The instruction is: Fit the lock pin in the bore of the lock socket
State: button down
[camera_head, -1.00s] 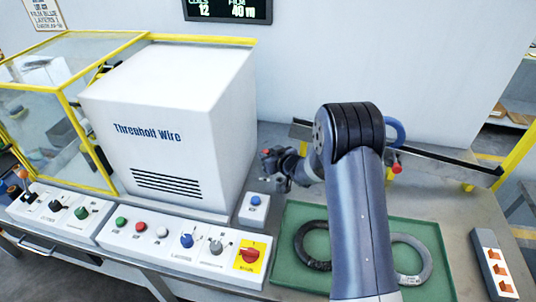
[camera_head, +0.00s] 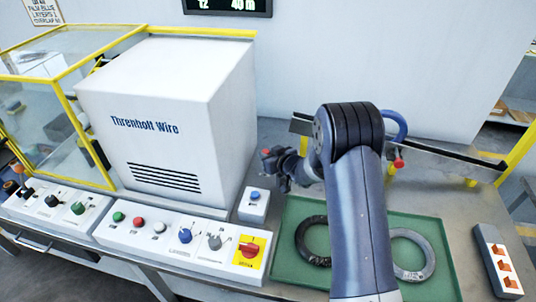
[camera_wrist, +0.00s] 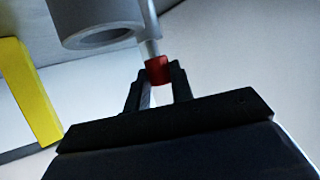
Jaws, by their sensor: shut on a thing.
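In the wrist view my gripper (camera_wrist: 158,82) is shut on the red end of a slim pin, which I take to be the lock pin (camera_wrist: 157,70). Its pale metal shank (camera_wrist: 150,48) runs up from the jaws, beside a thick grey hollow cylinder (camera_wrist: 82,18) with an open round end. The shank's far end is out of sight, so I cannot tell whether it is in a bore. I cannot tell whether the cylinder is the lock socket. In the head view my gripper (camera_head: 272,162) is small and dark, left of my arm, near the white machine's right side.
A white machine housing (camera_head: 170,110) stands to the left, with control boxes (camera_head: 180,238) along the table's front. A green tray (camera_head: 290,270) holds a black ring (camera_head: 306,240) and a grey ring (camera_head: 425,258). A dark rail (camera_head: 450,163) lies behind, to the right.

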jog(key=shift+f+b, duration=0.55)
jog(key=shift+f, duration=0.15)
jog(key=c, duration=1.1)
grip_release()
jog(key=shift+c, duration=0.2)
jog(key=b+v, duration=0.1)
jog(key=v, duration=1)
jog(key=shift+w, duration=0.1)
jog(key=p+x, duration=0.1)
jog(key=x, duration=1)
jog(key=shift+a, duration=0.1)
jog(key=shift+r+p, duration=0.45)
